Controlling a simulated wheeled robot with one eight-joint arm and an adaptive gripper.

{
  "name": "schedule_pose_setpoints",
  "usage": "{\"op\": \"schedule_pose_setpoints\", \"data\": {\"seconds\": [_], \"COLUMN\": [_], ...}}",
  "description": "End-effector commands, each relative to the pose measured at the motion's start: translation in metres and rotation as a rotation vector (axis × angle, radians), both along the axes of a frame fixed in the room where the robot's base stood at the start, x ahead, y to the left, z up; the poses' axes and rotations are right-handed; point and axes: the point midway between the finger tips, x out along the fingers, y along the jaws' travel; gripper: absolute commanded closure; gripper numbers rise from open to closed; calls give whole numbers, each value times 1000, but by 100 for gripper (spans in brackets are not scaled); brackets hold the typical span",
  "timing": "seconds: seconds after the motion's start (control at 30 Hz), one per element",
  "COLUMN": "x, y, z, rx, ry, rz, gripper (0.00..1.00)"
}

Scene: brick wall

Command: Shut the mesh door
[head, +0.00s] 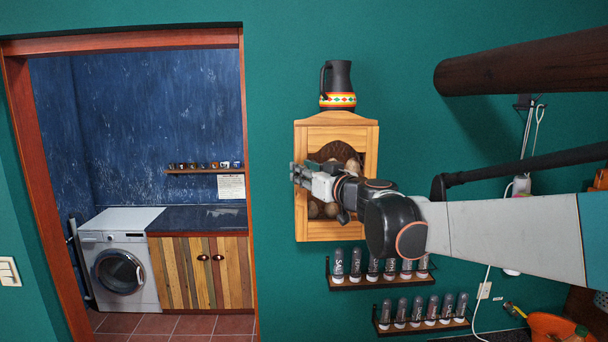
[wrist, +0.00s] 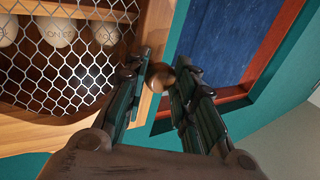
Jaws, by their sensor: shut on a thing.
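The wooden wall cabinet (head: 337,229) hangs on the green wall, with round pale items behind the mesh of its door (head: 336,150). In the wrist view the mesh door (wrist: 72,68) fills the left side, with its wooden frame edge next to my fingers. My gripper (head: 298,174) is at the left edge of the cabinet front. In the wrist view my gripper (wrist: 164,64) has its two fingers on either side of the door's round brown knob (wrist: 160,77) and is shut on it. My arm hides part of the door, and I cannot tell how far it stands open.
A dark jug (head: 338,86) stands on top of the cabinet. Two racks of labelled spice bottles (head: 380,281) hang below it. A doorway to the left shows a washing machine (head: 120,262).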

Motion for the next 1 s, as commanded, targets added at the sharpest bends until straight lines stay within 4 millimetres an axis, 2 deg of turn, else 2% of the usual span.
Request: {"op": "schedule_pose_setpoints", "data": {"seconds": [0.03, 0.27, 0.3, 0.37, 0.4, 1.0], "x": [4, 5, 5, 5, 5, 3], "y": [4, 4, 4, 4, 4, 3], "z": [6, 7, 7, 7, 7, 4], "rx": [7, 9, 9, 9, 9, 4], "ry": [0, 0, 0, 0, 0, 0], "rz": [5, 4, 4, 4, 4, 5], "gripper": [100, 100, 71, 57, 54, 54]}}
